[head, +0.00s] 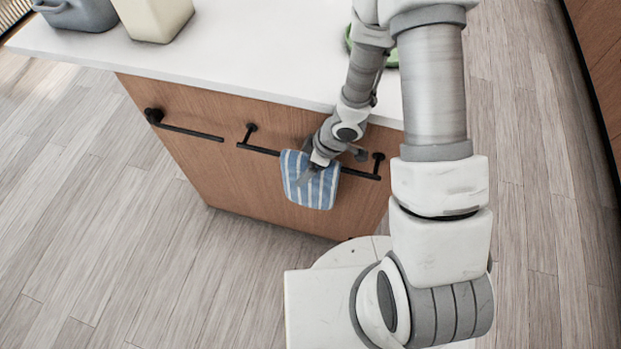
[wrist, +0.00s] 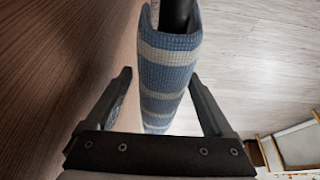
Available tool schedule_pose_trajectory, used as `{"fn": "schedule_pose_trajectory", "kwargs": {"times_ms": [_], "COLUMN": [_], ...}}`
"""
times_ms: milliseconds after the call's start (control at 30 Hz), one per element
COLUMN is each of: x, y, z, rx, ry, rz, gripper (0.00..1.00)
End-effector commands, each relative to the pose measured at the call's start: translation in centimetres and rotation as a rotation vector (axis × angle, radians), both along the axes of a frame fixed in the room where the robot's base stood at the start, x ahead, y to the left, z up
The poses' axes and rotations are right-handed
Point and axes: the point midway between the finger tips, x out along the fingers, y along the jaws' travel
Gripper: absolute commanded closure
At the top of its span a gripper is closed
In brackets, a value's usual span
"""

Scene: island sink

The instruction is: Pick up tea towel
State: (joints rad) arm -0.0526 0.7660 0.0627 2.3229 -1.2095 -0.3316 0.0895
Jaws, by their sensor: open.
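The tea towel (head: 309,182) is blue with pale stripes and hangs folded over a black bar on the island's wooden side. My gripper (head: 308,176) is at the towel in the head view, where the arm hides part of the bar. In the wrist view my gripper (wrist: 158,92) is open, with one finger on each side of the towel (wrist: 166,75). The towel is between the fingers, with a gap on the right side. The left finger is close to the wooden panel.
The black bar (head: 262,150) runs along the wooden island panel (head: 240,185), with another bar (head: 190,131) to its left. A white countertop (head: 235,50) overhangs above. A cream container (head: 153,17) and a grey one (head: 78,12) stand on it. Open floor (head: 90,220) lies left.

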Motion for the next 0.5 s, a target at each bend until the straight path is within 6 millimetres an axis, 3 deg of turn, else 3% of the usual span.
{"fn": "schedule_pose_trajectory", "kwargs": {"times_ms": [433, 500], "x": [0.00, 0.00], "y": [-0.01, 0.00], "z": [-0.30, -0.29], "rx": [0.000, 0.000], "ry": [0.000, 0.000], "rz": [0.000, 0.000], "gripper": [0.14, 0.25]}}
